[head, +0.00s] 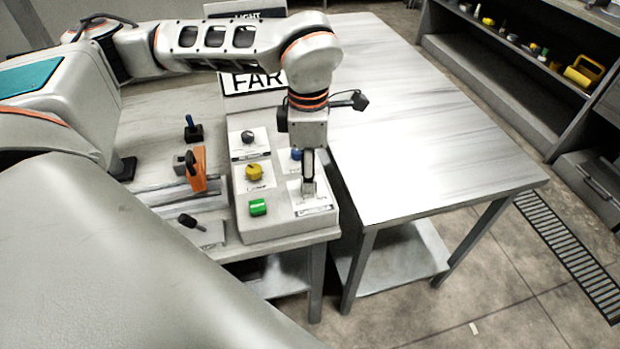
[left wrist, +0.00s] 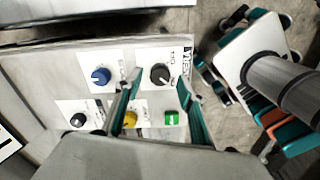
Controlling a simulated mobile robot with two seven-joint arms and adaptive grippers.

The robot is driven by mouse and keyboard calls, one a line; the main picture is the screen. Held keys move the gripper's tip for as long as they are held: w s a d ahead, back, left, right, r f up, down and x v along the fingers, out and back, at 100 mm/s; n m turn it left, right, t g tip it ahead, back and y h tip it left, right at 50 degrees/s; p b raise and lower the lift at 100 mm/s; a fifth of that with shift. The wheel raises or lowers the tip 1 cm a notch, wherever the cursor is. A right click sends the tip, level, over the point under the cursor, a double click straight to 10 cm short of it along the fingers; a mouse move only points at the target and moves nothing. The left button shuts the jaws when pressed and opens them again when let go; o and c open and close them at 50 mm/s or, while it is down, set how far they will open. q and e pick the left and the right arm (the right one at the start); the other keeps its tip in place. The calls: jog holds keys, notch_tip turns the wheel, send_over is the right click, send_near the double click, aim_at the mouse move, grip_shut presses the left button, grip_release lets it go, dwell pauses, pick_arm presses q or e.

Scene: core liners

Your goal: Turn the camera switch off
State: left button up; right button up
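The camera switch is a black knob (left wrist: 160,75) on a white plate, at one corner of a grey control box (head: 285,222). In the head view its labelled plate (head: 318,210) shows, but my gripper hides most of the knob. My left gripper (head: 308,190) points down over this plate. In the left wrist view the fingers of my left gripper (left wrist: 160,82) are spread, one to each side of the black knob. I cannot tell whether they touch it. My right gripper is in neither view.
The box also carries a yellow knob (head: 254,172), a green switch (head: 258,207), a blue knob (head: 296,154) and another black knob (head: 248,137). An orange-handled device (head: 197,170) stands left of it. A bare table (head: 430,130) lies to the right, across a gap.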

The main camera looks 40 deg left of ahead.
pick_arm(q)
jog(key=shift+f, duration=0.95)
jog(key=shift+c, duration=0.3)
jog(key=c, duration=1)
jog(key=shift+c, duration=0.2)
